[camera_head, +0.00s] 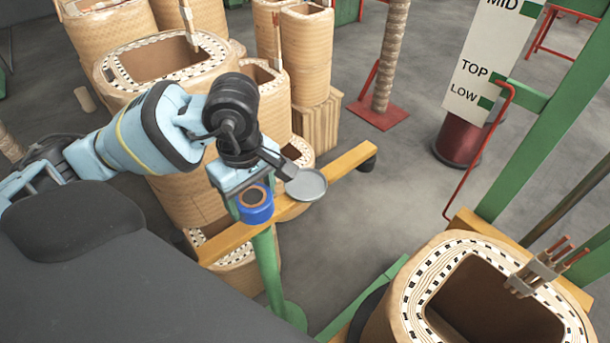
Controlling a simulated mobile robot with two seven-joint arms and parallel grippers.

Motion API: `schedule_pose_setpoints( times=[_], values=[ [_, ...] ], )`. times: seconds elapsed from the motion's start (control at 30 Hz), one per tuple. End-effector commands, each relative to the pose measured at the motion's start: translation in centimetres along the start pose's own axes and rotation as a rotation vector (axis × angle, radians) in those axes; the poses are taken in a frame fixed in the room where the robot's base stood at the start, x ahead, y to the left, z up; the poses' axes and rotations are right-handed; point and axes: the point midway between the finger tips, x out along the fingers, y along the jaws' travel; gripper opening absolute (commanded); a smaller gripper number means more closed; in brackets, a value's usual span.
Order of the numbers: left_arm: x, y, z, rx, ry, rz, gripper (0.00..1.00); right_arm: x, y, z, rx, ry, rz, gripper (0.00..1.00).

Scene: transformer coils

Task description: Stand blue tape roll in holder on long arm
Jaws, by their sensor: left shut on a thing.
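My left gripper (240,182) reaches in from the left and is shut on the blue tape roll (257,214). The roll is a short blue ring with a brown core, seen from above. I cannot tell whether this dish is the holder on the long arm. A green post (267,268) stands below the roll; the gripper and roll hide its top. My right gripper is not in view.
Large tan coils (160,60) stand behind and below my left arm. Another coil (395,318) is at the lower right, beside a green frame (560,105) with a red bar (485,150). A yellow beam (335,172) crosses behind the post. Grey floor is open at centre right.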

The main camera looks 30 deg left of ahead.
Motion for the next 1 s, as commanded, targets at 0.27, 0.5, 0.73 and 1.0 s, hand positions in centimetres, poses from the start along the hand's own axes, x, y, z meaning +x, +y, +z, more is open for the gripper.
schedule_pose_setpoints(
  times=[0.27, 0.5, 0.73, 1.0],
  values=[
    [0.3, 5.9, -0.2, 0.0, -0.002, 0.004, 0.39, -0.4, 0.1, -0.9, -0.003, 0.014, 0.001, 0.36],
    [0.8, 10.4, -0.4, 0.001, -0.002, 0.002, 0.39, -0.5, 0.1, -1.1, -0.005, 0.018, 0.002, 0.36],
    [1.1, 12.7, -0.6, 0.002, -0.001, 0.001, 0.39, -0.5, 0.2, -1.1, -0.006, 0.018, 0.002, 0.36],
    [1.2, 13.1, -0.6, 0.002, 0.0, 0.001, 0.39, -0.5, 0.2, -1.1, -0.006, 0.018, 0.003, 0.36]
  ],
)
